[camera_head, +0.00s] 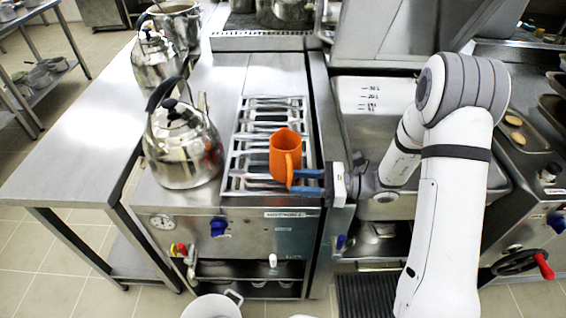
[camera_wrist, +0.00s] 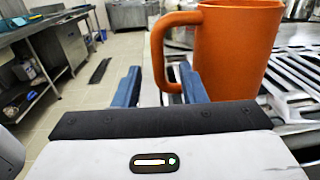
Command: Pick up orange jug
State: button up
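The orange jug (camera_head: 284,150) stands upright on the slatted metal grate (camera_head: 236,180) of the stove. In the wrist view my gripper (camera_wrist: 160,84) is open, and the handle's lower part appears between the two blue fingers. I cannot tell whether a finger touches it.
A shiny kettle (camera_head: 182,145) stands left of the grate, with another kettle (camera_head: 158,58) and a stockpot (camera_head: 178,22) behind it. A steel table (camera_head: 75,140) lies to the left. A deep steel basin (camera_head: 370,100) is right of the stove. A white pot (camera_head: 212,306) sits below in front.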

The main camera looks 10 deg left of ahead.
aim_at(283, 182)
jog(key=a, duration=0.2)
jog(key=s+a+p, duration=0.1)
jog(key=a, duration=0.1)
jog(key=shift+a, duration=0.4)
jog(key=shift+c, duration=0.6)
grip_shut()
